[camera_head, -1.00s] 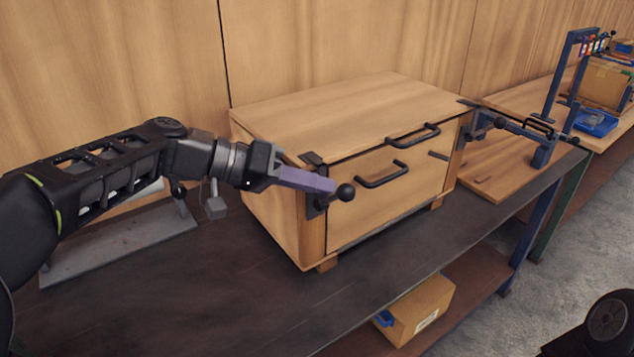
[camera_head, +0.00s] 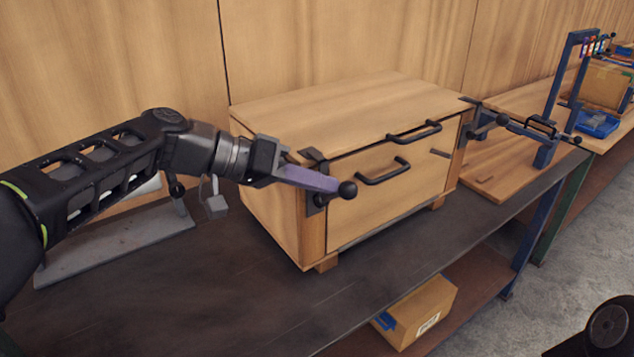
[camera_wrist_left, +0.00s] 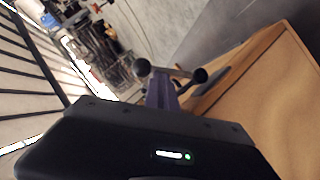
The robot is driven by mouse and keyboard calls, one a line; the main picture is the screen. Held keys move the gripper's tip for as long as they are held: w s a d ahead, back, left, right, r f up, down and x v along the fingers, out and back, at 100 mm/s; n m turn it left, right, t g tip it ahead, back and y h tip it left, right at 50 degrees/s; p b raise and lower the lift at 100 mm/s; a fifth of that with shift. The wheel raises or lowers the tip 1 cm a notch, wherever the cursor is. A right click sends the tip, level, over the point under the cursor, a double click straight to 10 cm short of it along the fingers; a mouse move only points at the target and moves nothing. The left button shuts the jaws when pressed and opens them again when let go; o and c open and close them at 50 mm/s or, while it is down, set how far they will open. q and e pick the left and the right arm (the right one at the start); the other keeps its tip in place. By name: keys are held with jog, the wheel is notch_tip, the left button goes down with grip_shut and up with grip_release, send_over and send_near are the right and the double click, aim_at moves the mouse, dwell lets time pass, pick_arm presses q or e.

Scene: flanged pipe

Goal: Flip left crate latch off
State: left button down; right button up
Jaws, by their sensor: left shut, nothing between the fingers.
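A wooden crate (camera_head: 350,215) with a hinged lid stands on the dark workbench. Its left latch (camera_head: 313,160) is a dark metal piece at the front left corner, with a lever ending in a black ball knob (camera_head: 348,190). My left gripper (camera_head: 325,184), with purple fingers, is shut and empty beside the latch, its tips close to the knob. Whether it touches is unclear. The left wrist view shows the purple fingers (camera_wrist_left: 160,92) beside dark knobs, with the crate wall (camera_wrist_left: 270,100) at right. The right latch (camera_head: 480,120) is at the crate's other front corner. My right gripper is out of view.
Black handles (camera_head: 385,176) are on the crate's front and lid edge. A grey metal stand (camera_head: 120,240) lies left of the crate. A blue frame (camera_head: 560,95) and a blue bin (camera_head: 597,124) are at the far right. The bench front is clear.

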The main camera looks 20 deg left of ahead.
pick_arm(q)
notch_tip(320, 180, down, 9)
jog(key=s+d+m+t+y+b, duration=0.2)
jog(key=m+t+y+b, duration=0.4)
jog(key=b, duration=1.6)
jog(key=shift+s+d+m+y+b, duration=0.2)
jog(key=shift+d+m+y+b, duration=0.2)
jog(key=shift+m+y, duration=0.7)
jog(key=shift+r, duration=0.15)
